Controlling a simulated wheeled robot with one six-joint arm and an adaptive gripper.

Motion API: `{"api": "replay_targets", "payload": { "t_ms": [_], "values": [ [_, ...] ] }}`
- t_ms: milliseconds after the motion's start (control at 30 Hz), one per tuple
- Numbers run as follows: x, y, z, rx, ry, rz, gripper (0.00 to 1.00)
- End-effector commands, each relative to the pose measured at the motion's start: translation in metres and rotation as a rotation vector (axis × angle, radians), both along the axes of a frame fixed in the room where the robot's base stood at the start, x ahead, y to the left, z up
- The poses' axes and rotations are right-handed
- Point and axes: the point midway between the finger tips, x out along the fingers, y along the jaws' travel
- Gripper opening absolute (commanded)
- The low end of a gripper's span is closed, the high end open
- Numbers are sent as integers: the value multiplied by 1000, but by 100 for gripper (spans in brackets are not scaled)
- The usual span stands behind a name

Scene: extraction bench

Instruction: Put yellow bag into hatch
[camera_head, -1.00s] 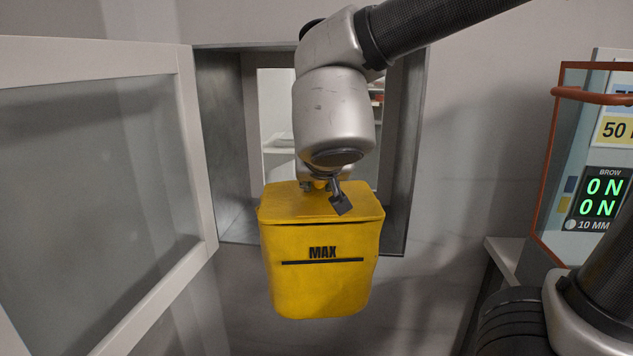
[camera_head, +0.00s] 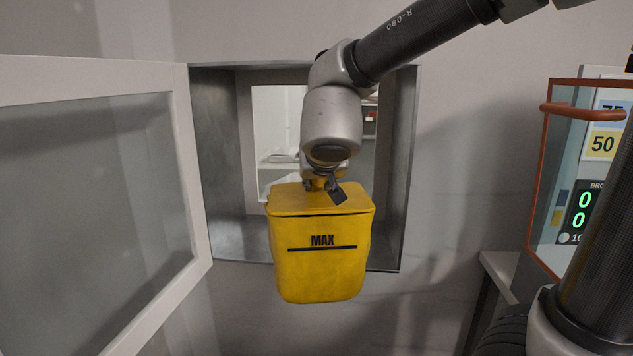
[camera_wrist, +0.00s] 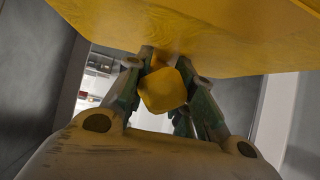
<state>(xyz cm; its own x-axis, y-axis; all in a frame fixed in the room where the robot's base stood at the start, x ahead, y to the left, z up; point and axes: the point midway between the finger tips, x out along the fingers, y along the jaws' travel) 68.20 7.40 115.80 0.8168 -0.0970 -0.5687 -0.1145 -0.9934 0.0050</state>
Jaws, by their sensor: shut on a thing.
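The yellow bag (camera_head: 320,262), a boxy thing marked MAX with a black line, hangs upright from my gripper (camera_head: 324,184) in front of the hatch (camera_head: 228,225). My gripper is shut on a yellow knob at the bag's top; in the wrist view the knob (camera_wrist: 163,90) sits between the fingers, below the bag's yellow surface (camera_wrist: 200,35). The hatch is a metal-framed square opening in the wall. The bag covers part of its lower edge, and its bottom hangs lower than that edge. I cannot tell how far the bag is from the opening.
The hatch's glazed door (camera_head: 95,200) stands open on the left, its frame edge close to the opening. A red-framed cabinet (camera_head: 540,165) with a green display stands at the right, beside a pale ledge (camera_head: 503,270). A lit room with shelves shows through the hatch.

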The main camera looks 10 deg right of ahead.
Motion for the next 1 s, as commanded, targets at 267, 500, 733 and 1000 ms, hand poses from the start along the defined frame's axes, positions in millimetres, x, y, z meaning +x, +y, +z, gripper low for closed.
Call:
{"api": "replay_targets", "payload": {
  "t_ms": [267,500,733,1000],
  "values": [
    [26,-8,1,0,-2,-1,0],
    [47,-15,1,0,-2,-1,0],
    [67,-22,1,0,-2,-1,0],
    [91,-30,1,1,-2,-1,0]
  ]
}}
